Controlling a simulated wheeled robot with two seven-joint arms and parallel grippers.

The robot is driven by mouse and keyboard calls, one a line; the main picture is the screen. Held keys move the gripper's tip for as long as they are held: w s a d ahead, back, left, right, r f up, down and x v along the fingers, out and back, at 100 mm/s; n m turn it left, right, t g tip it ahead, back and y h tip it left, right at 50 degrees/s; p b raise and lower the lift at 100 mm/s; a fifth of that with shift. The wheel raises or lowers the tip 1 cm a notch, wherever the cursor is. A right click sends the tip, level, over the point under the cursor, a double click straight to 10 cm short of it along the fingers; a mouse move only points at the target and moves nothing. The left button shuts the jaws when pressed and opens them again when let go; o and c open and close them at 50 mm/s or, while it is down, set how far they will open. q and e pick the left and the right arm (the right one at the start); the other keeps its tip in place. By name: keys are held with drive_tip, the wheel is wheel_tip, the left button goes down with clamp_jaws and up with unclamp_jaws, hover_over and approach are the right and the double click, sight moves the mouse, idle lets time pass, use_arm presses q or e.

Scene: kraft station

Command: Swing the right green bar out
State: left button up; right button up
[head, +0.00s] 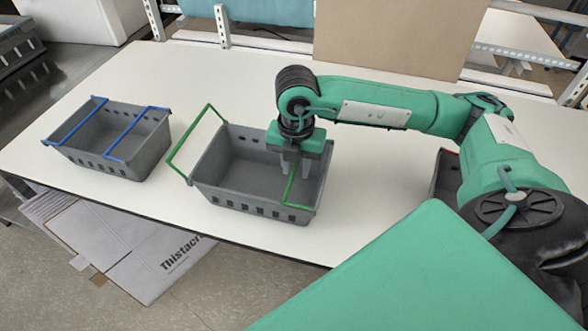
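The grey crate with green bars (215,170) stands in the middle of the white table. Its left green bar (176,152) is swung out past the crate's left side. Its right green bar (290,187) lies across the crate's open top near the right end, and its front end meets the front rim. My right gripper (294,170) points down over this bar, with its two grey fingers apart and the bar showing between them. The far part of the bar is hidden by the gripper. My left gripper is out of view.
A grey crate with two blue bars (112,152) stands on the left of the white table (190,65). Another crate (445,180) is partly hidden behind my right arm. Flat cardboard (120,250) lies below the table's front edge. Clear table separates the two left crates.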

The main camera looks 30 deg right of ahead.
drive_tip(key=c, duration=0.5)
drive_tip(key=shift+c, duration=0.2)
drive_tip(key=shift+r, duration=0.1)
